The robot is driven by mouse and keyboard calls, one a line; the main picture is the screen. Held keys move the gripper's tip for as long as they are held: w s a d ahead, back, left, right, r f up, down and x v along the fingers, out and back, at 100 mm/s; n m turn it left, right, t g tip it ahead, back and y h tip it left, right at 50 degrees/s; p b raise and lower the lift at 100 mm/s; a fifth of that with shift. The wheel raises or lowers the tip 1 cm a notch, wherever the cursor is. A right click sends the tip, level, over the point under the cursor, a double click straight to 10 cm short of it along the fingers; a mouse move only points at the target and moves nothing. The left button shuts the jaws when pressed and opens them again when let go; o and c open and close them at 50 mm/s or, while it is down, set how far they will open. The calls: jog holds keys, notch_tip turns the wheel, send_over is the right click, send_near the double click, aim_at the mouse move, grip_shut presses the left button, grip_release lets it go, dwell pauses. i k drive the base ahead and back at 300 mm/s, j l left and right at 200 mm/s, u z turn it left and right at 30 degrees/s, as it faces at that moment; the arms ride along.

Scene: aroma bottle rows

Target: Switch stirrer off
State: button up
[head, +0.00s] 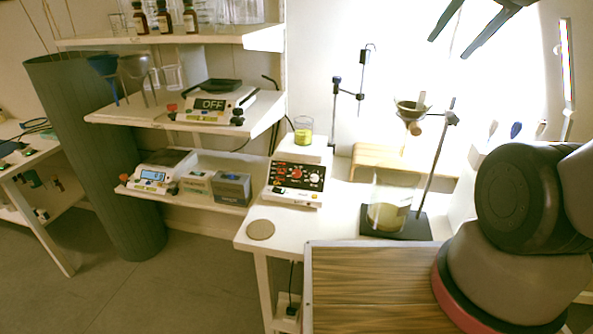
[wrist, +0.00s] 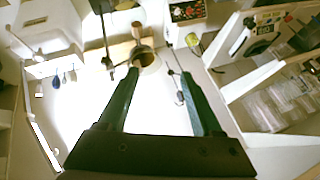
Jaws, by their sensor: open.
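The stirrer (head: 298,178) is a white box with a dark front panel, red and white knobs and lit red marks. It stands on the white bench, and a small beaker of yellow-green liquid (head: 303,131) sits on its top plate. In the wrist view the stirrer (wrist: 188,11) shows at the top, partly cut off. My gripper (head: 468,42) is at the top right of the head view, high above the bench and well apart from the stirrer. Its two fingers are spread with nothing between them; they also show in the wrist view (wrist: 164,72).
A stand with a funnel (head: 411,110) and a large beaker (head: 388,212) stand right of the stirrer. A clamp stand (head: 336,100) is behind it. A round cork mat (head: 260,229) lies at the bench's front left. Shelves (head: 180,118) with balances are on the left.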

aim_at(278, 190)
jog(key=j+u, duration=0.4)
jog(key=i+j+u, duration=0.15)
jog(key=u, duration=0.2)
jog(key=j, duration=0.1)
